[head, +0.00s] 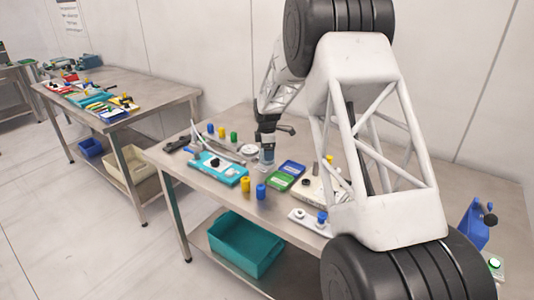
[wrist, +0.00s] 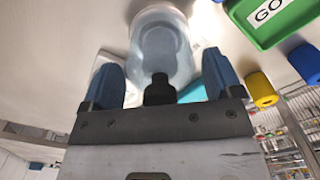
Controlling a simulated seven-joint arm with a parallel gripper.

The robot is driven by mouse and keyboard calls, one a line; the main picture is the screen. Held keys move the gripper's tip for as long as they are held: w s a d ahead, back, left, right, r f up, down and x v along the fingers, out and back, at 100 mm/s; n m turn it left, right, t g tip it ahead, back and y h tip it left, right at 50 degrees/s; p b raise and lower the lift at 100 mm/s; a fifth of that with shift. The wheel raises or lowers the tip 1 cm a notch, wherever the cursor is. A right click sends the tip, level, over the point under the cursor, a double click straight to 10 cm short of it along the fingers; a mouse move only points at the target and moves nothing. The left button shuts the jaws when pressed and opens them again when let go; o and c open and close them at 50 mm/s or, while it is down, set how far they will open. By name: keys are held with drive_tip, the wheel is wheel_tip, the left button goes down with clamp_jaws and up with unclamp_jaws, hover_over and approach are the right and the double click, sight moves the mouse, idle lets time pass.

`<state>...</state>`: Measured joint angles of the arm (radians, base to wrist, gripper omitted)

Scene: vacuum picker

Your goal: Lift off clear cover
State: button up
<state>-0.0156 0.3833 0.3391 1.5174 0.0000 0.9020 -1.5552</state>
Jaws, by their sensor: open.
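The clear cover (wrist: 160,45) is a see-through, bluish, rounded cup shape straight ahead of my gripper in the wrist view. In the head view the cover (head: 267,155) stands on the table just under my gripper (head: 268,138). In the wrist view my gripper (wrist: 161,60) is open, with one blue finger on each side of the cover's near end. Gaps show between the fingers and the cover. A dark round piece (wrist: 158,90) sits between the fingers; I cannot tell what it belongs to. What lies under the cover is unclear.
A teal device (head: 219,168) with a tube is left of the cover. Green and blue trays (head: 285,176) are close on the right. Yellow and blue cylinders (head: 253,190) stand in front. A white plate with knobs (head: 308,220) lies near the table's front edge.

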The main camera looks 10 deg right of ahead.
drive_tip(key=shift+f, duration=0.2)
idle(0.4)
drive_tip(key=c, duration=0.7)
drive_tip(key=shift+c, duration=0.2)
drive_tip(key=shift+r, duration=5.05)
